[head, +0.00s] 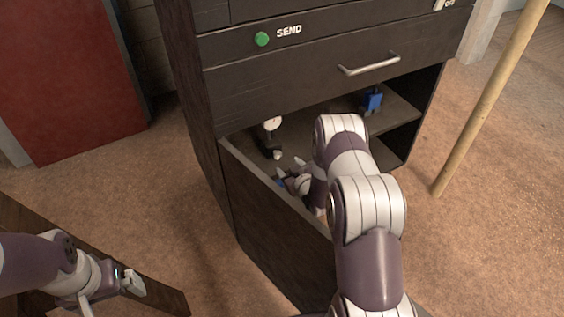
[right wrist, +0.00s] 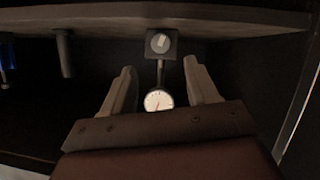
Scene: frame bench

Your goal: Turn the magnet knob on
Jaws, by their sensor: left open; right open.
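A dial gauge (head: 272,123) with a round white face stands inside the open cabinet on a dark block-shaped base (head: 277,155). In the right wrist view the gauge face (right wrist: 158,101) shows between my fingers, and its post runs up to the dark base. A pale magnet knob (right wrist: 160,42) shows on the base, beyond the fingertips. My right gripper (head: 291,176) is open and empty, reaching into the cabinet near the base; its fingers also show in the right wrist view (right wrist: 162,80). My left gripper (head: 106,292) is open and empty at lower left, away from the cabinet.
The drop-down door (head: 270,220) and the cabinet side wall border the opening. A drawer with a handle (head: 368,64) is above it. A blue-and-dark object (head: 371,100) stands deeper in at right. A dark post (right wrist: 64,54) is left of the base. A wooden pole (head: 490,95) stands right of the cabinet.

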